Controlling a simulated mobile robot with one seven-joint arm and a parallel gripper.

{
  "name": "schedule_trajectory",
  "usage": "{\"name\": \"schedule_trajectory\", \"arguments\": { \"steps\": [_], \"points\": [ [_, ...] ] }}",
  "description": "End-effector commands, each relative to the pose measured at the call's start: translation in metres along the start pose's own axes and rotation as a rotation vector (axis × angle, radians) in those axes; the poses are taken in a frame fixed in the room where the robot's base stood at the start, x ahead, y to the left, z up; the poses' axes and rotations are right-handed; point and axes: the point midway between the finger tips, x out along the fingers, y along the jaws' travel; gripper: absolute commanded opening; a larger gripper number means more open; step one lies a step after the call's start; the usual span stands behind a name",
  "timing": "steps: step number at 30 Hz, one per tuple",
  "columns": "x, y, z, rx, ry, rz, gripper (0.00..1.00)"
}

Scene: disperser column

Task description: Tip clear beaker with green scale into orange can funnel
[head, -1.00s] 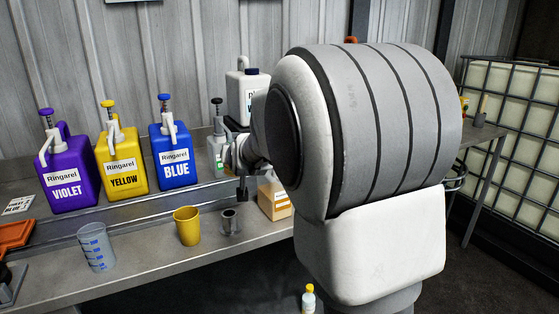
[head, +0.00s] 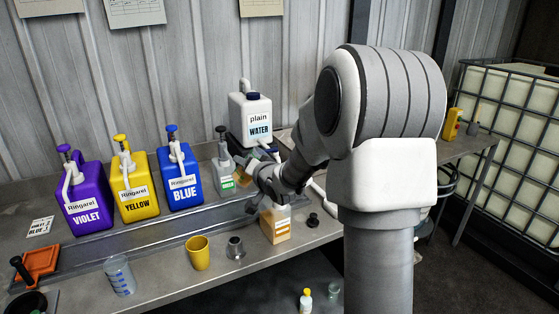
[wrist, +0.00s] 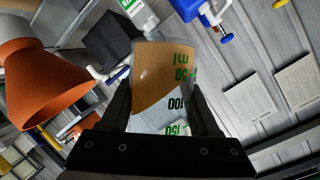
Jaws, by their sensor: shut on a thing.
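My gripper (wrist: 160,115) is shut on the clear beaker with green scale (wrist: 182,120). The beaker's numbers are upside down in the wrist view, and an orange-brown fill with a slanted edge covers the 50 end. The orange funnel (wrist: 42,85) is apart from the beaker, to its left in the wrist view. In the head view my gripper (head: 262,188) is above and beside the orange-labelled can (head: 276,226) on the bench.
Violet (head: 86,198), yellow (head: 135,188) and blue (head: 180,180) pump canisters stand left along the bench, and a white water canister (head: 250,120) behind. A yellow cup (head: 198,254), metal cup (head: 235,248) and blue-scaled beaker (head: 119,276) stand in front.

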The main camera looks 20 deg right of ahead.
Motion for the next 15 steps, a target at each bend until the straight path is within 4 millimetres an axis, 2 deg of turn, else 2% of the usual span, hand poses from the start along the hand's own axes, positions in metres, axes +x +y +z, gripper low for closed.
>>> {"name": "schedule_trajectory", "arguments": {
  "steps": [1, 9, 15],
  "points": [
    [0.0019, 0.008, 0.0067, 0.018, -0.005, -0.001, 0.08],
    [0.0004, 0.0019, 0.002, 0.135, -0.001, -0.054, 0.08],
    [0.0007, 0.0016, 0.0023, 0.161, -0.001, -0.064, 0.08]
  ]
}}
